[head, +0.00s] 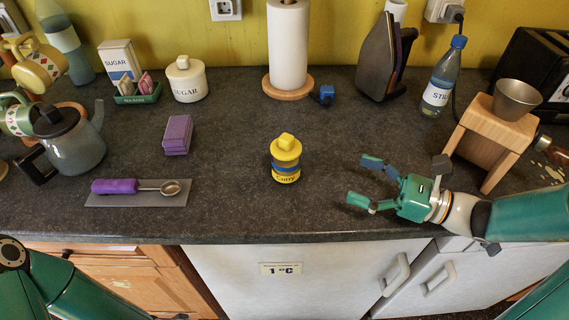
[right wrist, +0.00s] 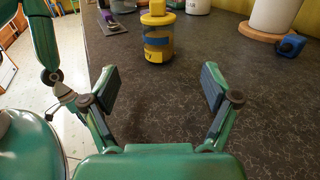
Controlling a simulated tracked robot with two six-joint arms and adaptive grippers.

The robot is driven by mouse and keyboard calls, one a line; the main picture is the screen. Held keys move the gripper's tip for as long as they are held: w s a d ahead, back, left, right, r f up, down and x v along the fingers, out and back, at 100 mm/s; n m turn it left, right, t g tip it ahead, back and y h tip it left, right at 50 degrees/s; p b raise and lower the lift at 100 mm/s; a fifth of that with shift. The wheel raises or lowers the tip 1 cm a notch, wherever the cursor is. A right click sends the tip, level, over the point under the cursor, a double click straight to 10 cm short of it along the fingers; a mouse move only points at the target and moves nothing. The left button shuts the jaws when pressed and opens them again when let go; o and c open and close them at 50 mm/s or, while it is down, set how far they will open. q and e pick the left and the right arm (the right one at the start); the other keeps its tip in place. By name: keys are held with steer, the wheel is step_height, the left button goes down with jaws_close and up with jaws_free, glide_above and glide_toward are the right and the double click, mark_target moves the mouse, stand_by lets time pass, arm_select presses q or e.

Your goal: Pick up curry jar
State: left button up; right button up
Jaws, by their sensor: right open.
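The curry jar (head: 286,160) stands upright on the dark worktop near the middle of the head view. It is yellow with a blue band, a yellow lid and a label reading "Curry". My right gripper (head: 362,181) is to the right of the jar, apart from it, with its fingers spread and pointing toward it. In the right wrist view the jar (right wrist: 158,38) stands beyond and between the two open fingers (right wrist: 158,88), and nothing is between them. My left gripper is not in view; only part of my left arm shows at the lower left.
A paper towel roll (head: 288,48) and small blue object (head: 326,95) stand behind. A wooden stand (head: 482,140) is at right. The worktop around the jar is clear.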

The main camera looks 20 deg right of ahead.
mark_target(299, 157)
steer(key=x, duration=1)
steer(key=shift+w+a+p, duration=0.1)
steer(key=shift+a+p, duration=0.15)
steer(key=shift+p, duration=0.05)
steer(key=shift+p+x, duration=0.45)
steer(key=shift+x, duration=2.1)
steer(key=c, duration=1.4)
steer(key=shift+r, duration=0.2)
